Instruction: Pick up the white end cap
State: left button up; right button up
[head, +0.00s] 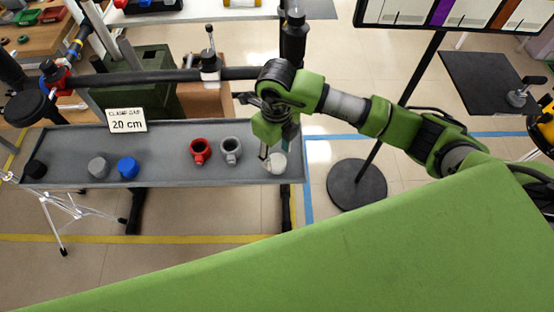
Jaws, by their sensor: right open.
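The white end cap (278,163) sits at the right end of a long grey tray table (180,173). My right gripper (272,152) is open and points down at the cap, with a finger close beside it. I cannot tell whether the finger touches the cap. My right arm comes in from the right and partly covers the tray's right end. My left gripper does not show.
On the tray stand a grey fitting (231,150), a red fitting (200,151), a blue cap (128,167), a grey cap (98,167) and a black cap (35,169). A "20 cm" sign (127,120) and a dark horizontal bar (160,76) are at the back.

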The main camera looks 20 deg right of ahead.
aim_at(277, 160)
notch_tip(277, 160, down, 4)
jog(key=shift+f+p, duration=0.1)
jog(key=shift+p, duration=0.2)
jog(key=c, duration=0.8)
